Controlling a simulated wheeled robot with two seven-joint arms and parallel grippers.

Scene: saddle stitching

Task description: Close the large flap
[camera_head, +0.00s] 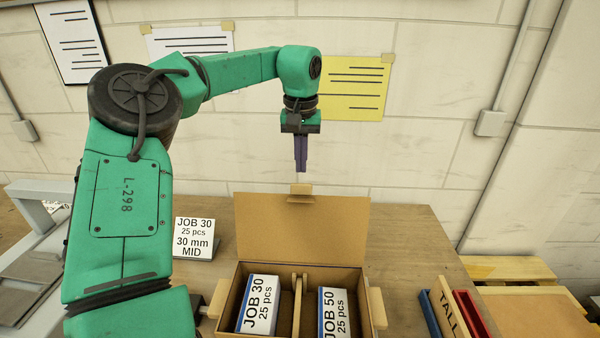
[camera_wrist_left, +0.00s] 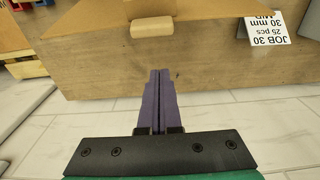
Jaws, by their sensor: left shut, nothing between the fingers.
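A cardboard box (camera_head: 228,290) stands on the wooden table. Its large flap (camera_head: 320,230) stands up at the back edge, with a small tab (camera_head: 300,193) at its top. The box is open and holds two stacks, one labelled JOB 30 (camera_head: 258,305) and one JOB 50 (camera_head: 335,312), with a divider (camera_head: 298,305) between them. My left gripper (camera_head: 301,170) is shut and empty, pointing down just above and apparently behind the flap's tab. In the left wrist view the shut fingers (camera_wrist_left: 159,75) point toward the flap's tab (camera_wrist_left: 152,27). My right gripper is not in view.
A JOB 30 sign (camera_head: 194,238) stands on the table left of the box. A blue holder (camera_head: 429,312), a TALL label (camera_head: 447,308) and a red holder (camera_head: 470,312) are at the right. The wall is behind the table; bare tabletop (camera_head: 405,235) lies right of the flap.

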